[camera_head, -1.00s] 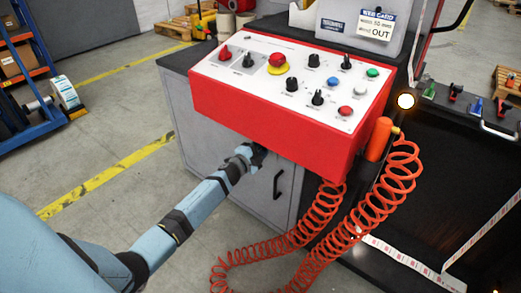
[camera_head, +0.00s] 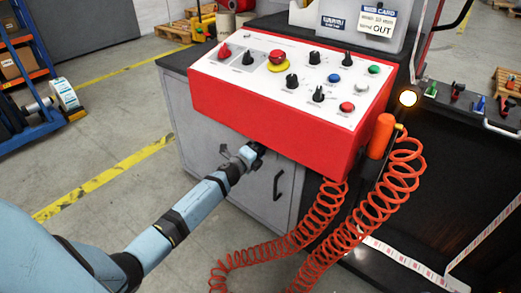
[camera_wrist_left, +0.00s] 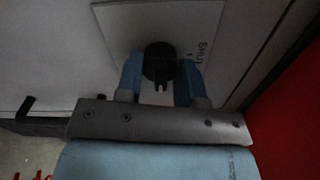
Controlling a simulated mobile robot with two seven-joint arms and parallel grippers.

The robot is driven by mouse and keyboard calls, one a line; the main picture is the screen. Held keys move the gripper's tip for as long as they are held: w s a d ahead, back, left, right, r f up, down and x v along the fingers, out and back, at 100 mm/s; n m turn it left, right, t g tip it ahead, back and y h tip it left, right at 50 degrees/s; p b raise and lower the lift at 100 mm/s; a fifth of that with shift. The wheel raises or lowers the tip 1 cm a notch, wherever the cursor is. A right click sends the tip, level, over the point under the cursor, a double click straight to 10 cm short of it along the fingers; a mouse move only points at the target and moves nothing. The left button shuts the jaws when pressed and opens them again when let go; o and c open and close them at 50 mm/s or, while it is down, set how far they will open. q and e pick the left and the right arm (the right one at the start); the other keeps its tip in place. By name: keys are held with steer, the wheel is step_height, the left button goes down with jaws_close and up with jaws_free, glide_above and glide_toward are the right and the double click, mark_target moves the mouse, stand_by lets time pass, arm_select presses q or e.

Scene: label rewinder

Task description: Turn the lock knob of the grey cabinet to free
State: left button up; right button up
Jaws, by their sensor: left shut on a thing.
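The grey cabinet (camera_head: 205,135) stands under the red control box. Its black lock knob (camera_wrist_left: 158,62) shows in the left wrist view, on a pale plate (camera_wrist_left: 115,28) with partly readable lettering like "Shut". My left gripper (camera_wrist_left: 160,78) has its two blue fingers on either side of the knob and is shut on it. In the head view my left gripper (camera_head: 257,152) is at the cabinet front, just below the box, and hides the knob. The knob's exact pointing direction is hard to tell. My right gripper is not in view.
The red control box (camera_head: 270,125) overhangs close above my left gripper. A black door handle (camera_head: 278,184) is to its right. An orange coiled hose (camera_head: 325,215) hangs further right. The floor (camera_head: 100,125) to the left is clear.

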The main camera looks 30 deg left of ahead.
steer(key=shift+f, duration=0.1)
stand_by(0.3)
arm_select(q)
steer(key=o, duration=0.9)
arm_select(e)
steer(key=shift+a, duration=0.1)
arm_select(q)
steer(key=s+p, duration=0.1)
steer(key=s, duration=0.3)
steer(key=s+p, duration=0.1)
steer(key=s, duration=0.4)
steer(key=s+a+p, duration=0.1)
steer(key=s, duration=0.3)
steer(key=shift+s+p, duration=0.3)
steer(key=shift+s, duration=0.05)
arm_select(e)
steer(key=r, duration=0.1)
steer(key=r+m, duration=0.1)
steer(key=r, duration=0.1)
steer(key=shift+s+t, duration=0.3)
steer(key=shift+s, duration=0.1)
